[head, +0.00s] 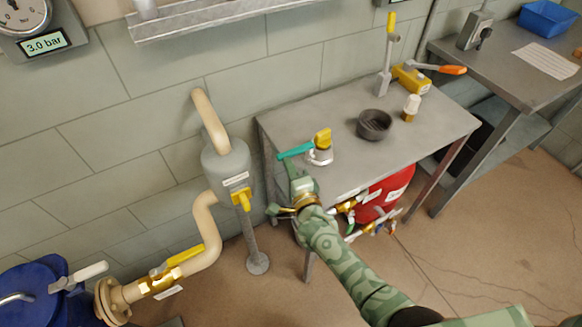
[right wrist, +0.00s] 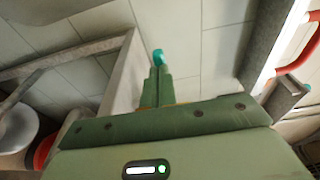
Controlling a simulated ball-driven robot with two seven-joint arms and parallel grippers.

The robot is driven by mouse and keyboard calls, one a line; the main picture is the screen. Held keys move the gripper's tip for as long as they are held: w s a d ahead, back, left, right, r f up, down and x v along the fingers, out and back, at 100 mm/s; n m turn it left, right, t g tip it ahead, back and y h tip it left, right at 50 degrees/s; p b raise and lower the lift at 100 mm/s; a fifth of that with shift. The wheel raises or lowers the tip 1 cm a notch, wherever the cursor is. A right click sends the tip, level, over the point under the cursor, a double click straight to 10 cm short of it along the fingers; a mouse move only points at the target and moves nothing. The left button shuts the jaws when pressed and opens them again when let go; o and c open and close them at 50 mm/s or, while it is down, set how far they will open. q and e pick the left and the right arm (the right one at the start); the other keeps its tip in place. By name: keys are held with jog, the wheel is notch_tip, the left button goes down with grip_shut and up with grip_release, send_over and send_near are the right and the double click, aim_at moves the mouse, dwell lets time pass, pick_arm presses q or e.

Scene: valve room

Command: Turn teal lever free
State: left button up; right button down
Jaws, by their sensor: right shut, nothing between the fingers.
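The teal lever (head: 295,151) sticks out to the left from a small silver valve with a yellow top (head: 322,138), near the front left edge of the grey table. In the right wrist view the lever's teal end (right wrist: 158,57) shows just beyond my fingertips. My right gripper (head: 287,166) is shut and empty, its fingers pressed together (right wrist: 157,78) close below the lever's left part. I cannot tell whether they touch it. My left gripper is out of view.
The grey table (head: 345,105) also holds a dark bowl (head: 374,124), a white-capped bottle (head: 411,107) and an orange-handled valve (head: 430,75). A beige pipe (head: 210,120) with a grey body stands left of it. A red tank (head: 385,195) sits below.

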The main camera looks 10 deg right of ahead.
jog(key=shift+a+r, duration=0.2)
jog(key=p+v, duration=0.3)
jog(key=v, duration=1.3)
jog(key=shift+s+d+f, duration=0.15)
jog(key=shift+s+f, duration=0.05)
